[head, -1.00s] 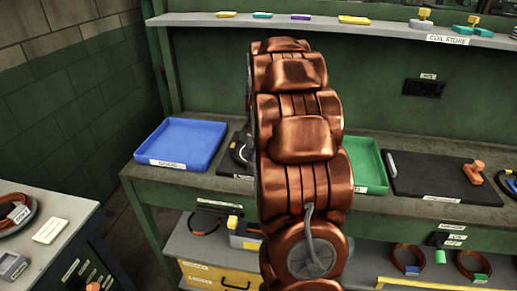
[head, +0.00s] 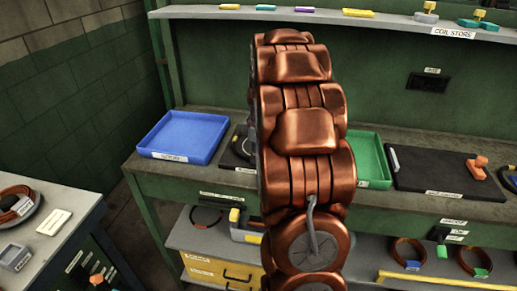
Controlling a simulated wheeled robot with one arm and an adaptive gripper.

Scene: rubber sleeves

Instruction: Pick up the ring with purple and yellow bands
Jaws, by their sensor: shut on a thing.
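My gripper is not visible; my large copper-coloured arm fills the middle of the head view and hides what lies behind it. I cannot make out a ring with purple and yellow bands. Copper rings show on the lower shelf: one with a blue band (head: 397,248) and one with a green band (head: 466,262). A dark ring (head: 205,218) lies further left on that shelf, partly visible. Another copper ring (head: 15,205) rests on the cart at the left. A ring-like thing on a black mat (head: 227,158) is partly covered by my arm.
A blue tray (head: 185,135), a green tray (head: 368,160) and a black board (head: 435,170) with an orange piece (head: 477,166) stand on the workbench. Small coloured pieces lie on the upper shelf (head: 400,20). A yellow drawer unit (head: 215,270) is below.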

